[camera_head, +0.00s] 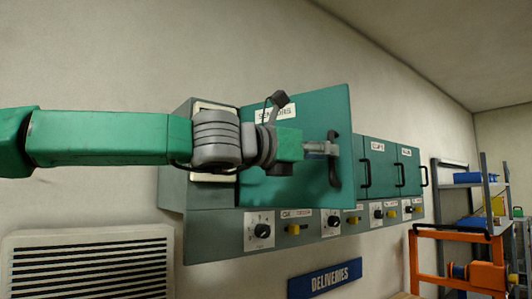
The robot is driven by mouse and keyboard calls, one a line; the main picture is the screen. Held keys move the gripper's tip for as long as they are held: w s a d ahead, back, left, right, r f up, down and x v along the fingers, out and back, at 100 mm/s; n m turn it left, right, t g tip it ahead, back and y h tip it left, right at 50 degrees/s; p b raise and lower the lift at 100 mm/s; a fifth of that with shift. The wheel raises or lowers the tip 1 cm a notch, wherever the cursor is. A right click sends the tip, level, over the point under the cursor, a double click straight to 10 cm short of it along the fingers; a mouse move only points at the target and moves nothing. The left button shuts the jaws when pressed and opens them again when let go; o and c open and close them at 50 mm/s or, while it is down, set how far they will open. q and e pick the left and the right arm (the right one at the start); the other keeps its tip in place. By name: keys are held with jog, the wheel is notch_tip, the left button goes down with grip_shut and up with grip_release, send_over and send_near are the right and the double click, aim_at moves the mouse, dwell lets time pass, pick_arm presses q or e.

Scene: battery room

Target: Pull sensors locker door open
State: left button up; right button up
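The sensors locker door (300,190) is a teal panel with a white label, partly covered by my arm. It stands out from the grey cabinet at an angle, with its right edge nearer to me, so it is partly open. Its dark vertical handle (334,172) is near the right edge. My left arm comes in from the left across the door. My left gripper (325,149) is at the upper middle of the handle, with its narrow fingers closed on it. The fingertips are small and partly hidden. My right gripper is not in view.
More teal locker doors (381,172) with dark handles are shut to the right. A sloped grey panel (350,230) with knobs and yellow switches runs below.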

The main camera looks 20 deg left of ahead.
pick_arm(q)
jog(key=s+a+p, duration=0.2)
jog(key=s+a, duration=0.3)
jog(key=a, duration=0.4)
jog(key=s+a+p, duration=0.2)
jog(key=s+a, duration=0.4)
jog(key=a, duration=0.3)
jog(key=shift+a+f, duration=0.15)
jog(key=shift+a, duration=0.05)
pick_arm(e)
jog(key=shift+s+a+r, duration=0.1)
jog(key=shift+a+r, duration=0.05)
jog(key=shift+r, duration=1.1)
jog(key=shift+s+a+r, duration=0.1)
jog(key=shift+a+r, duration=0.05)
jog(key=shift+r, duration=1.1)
